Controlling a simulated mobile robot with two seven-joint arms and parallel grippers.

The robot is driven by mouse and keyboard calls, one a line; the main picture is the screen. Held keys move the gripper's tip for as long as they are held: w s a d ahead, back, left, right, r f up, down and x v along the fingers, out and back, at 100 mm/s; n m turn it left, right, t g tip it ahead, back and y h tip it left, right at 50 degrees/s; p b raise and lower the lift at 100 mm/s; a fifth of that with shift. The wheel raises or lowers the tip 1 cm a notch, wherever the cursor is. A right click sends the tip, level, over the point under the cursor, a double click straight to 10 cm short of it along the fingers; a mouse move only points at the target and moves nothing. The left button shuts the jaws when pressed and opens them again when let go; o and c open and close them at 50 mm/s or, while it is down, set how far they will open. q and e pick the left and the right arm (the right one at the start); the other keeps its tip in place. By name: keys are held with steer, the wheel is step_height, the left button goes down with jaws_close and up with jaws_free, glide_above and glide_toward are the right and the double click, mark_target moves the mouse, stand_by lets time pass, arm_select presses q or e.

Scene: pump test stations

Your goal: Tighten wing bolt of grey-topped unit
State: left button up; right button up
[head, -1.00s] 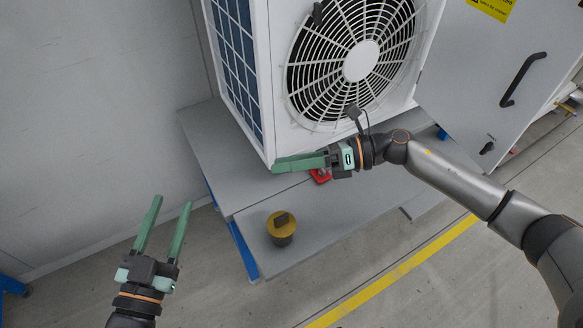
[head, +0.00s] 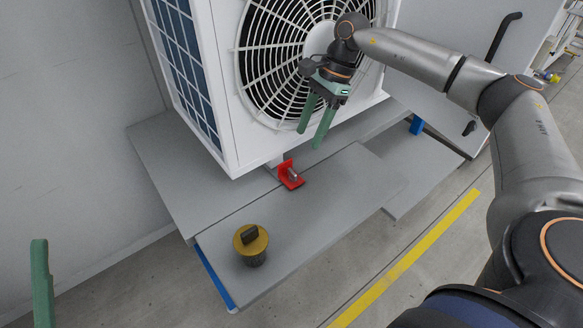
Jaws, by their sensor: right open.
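A white unit (head: 207,110) with a round fan grille stands on a grey bench; its top is out of frame, so its colour cannot be seen. A red bracket (head: 288,177) with a small metal bolt-like part (head: 293,174) sits at the unit's lower front edge. I cannot make out wings on it. My right gripper (head: 310,138) is open and empty in front of the lower grille, fingers pointing down, above and right of the red bracket. My left gripper shows only one green finger (head: 41,285) at the lower left edge; its other finger is out of frame.
The grey bench (head: 330,205) has clear room in front of the unit. A dark cylinder with a yellow top and black grip (head: 251,241) stands near its front left corner. A grey cabinet with a black handle (head: 503,38) is at the right.

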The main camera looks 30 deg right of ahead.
mark_target(293, 171)
steer(key=b+x, duration=0.2)
steer(key=x, duration=0.8)
steer(key=shift+a+f, duration=0.2)
arm_select(q)
steer(key=shift+s+d+f+m+g+h, duration=0.15)
steer(key=shift+s+m+h, duration=0.25)
steer(key=shift+h, duration=0.2)
steer(key=shift+s+d+f+m+g+h, duration=0.15)
steer(key=shift+s+m+h, duration=0.15)
steer(key=shift+s+h, duration=0.25)
steer(key=shift+w+a+r, duration=0.1)
arm_select(e)
jaws_close()
